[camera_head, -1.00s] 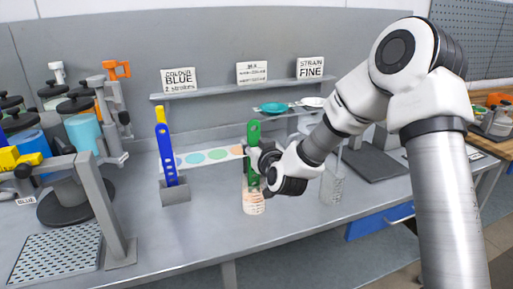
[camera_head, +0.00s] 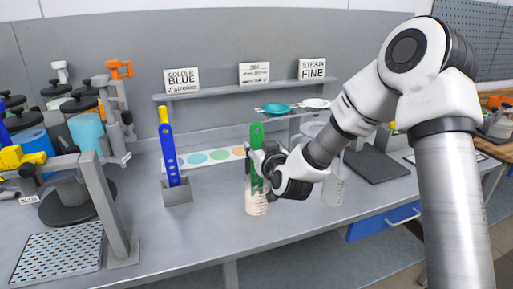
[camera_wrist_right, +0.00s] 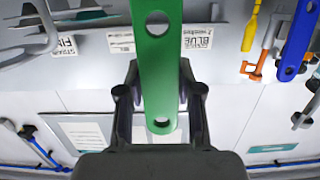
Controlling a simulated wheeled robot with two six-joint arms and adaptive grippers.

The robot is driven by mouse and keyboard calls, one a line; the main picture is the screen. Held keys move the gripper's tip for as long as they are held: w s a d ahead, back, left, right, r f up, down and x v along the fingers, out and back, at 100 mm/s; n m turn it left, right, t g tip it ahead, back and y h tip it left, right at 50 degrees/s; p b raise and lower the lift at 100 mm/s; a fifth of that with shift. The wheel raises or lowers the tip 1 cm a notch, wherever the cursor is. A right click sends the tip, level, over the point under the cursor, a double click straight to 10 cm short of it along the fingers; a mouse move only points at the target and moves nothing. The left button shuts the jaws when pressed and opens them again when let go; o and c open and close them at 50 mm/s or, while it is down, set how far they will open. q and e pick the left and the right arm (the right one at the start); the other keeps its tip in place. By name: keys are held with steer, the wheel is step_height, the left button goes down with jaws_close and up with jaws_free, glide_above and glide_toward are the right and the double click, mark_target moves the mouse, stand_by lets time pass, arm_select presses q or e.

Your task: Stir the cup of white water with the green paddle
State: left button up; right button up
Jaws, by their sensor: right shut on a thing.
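The green paddle (camera_head: 256,136) stands about upright, with holes along its handle. My right gripper (camera_head: 265,163) is shut on it, and the green handle fills the space between the fingers in the right wrist view (camera_wrist_right: 160,85). The clear cup with whitish contents (camera_head: 257,206) stands on the bench directly below. The paddle's lower part reaches down to the cup and looks to be inside it, but the gripper partly hides the rim and the paddle's end is not visible. My left gripper is not in view.
A blue paddle (camera_head: 168,150) stands in a grey holder (camera_head: 177,192) to the left. Another clear beaker (camera_head: 334,188) is to the right. A strip with coloured circles (camera_head: 208,157) lies behind. A shelf (camera_head: 240,88) carries signs.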

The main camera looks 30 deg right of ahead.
step_height(320, 180, up, 14)
steer(key=p, duration=1.1)
steer(key=shift+a+r, duration=0.15)
steer(key=shift+r, duration=0.15)
steer(key=shift+w, duration=0.1)
